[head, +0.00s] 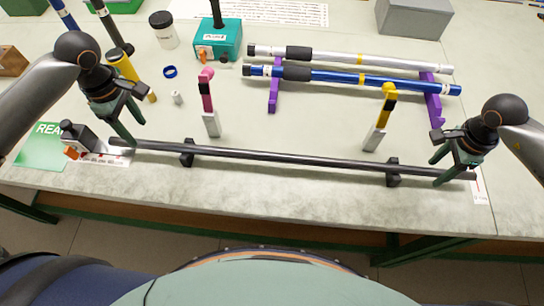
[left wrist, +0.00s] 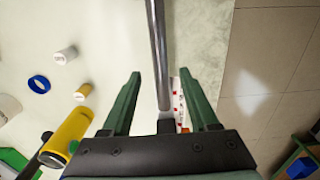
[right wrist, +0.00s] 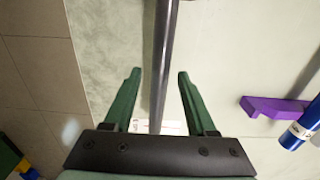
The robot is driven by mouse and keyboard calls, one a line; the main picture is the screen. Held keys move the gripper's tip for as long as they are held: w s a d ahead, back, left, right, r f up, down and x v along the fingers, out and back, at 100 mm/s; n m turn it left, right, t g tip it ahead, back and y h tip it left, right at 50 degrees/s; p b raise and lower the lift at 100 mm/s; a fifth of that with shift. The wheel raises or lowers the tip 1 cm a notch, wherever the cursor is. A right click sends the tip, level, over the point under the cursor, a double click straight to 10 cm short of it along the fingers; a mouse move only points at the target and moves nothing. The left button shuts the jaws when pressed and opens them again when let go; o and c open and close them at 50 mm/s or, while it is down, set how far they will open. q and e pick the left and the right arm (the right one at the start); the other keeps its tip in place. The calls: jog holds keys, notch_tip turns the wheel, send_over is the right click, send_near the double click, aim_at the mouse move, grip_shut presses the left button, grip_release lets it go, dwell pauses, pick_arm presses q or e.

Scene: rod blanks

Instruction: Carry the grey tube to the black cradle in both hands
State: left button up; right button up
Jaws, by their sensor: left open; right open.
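The dark grey tube (head: 290,156) lies level along the front of the table, across the two black blocks of the cradle, the left block (head: 187,155) and the right block (head: 393,175). My left gripper (head: 139,134) is open at the tube's left end; in the left wrist view the tube (left wrist: 158,50) runs between the spread fingers. My right gripper (head: 434,174) is open near the right end; in the right wrist view the tube (right wrist: 162,60) also passes between the fingers. Neither gripper's fingers close on the tube.
Behind, a purple rack (head: 432,100) bears a blue tube (head: 335,78) and a silver tube (head: 390,63). A pink-topped post (head: 207,95) and a yellow-topped post (head: 384,112) stand between rack and grey tube.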

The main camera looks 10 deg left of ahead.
pick_arm(q)
notch_tip(320, 180, up, 6)
jog(key=shift+r, duration=0.15)
pick_arm(e)
notch_tip(320, 180, up, 12)
dwell(0.4)
pick_arm(q)
jog(key=shift+s, duration=0.1)
pick_arm(e)
jog(key=shift+s, duration=0.1)
dwell(0.3)
